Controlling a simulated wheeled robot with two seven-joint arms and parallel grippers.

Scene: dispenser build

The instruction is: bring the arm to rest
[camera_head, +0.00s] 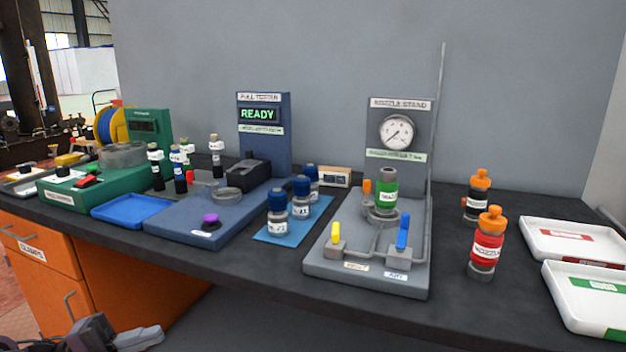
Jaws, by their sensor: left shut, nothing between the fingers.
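My left gripper (140,338) shows at the bottom left edge of the view, low in front of the orange drawer cabinet (120,292). It is shut and empty, below the level of the bench top and apart from everything on it. Most of my left arm is outside the frame. My right gripper does not show.
The dark bench (470,300) carries a nozzle stand (330,268) holding a green-banded bottle (387,196), and a fill tester (190,232) reading READY. Blue-capped bottles (277,216), orange-capped bottles (487,247) and white trays (575,240) stand nearby.

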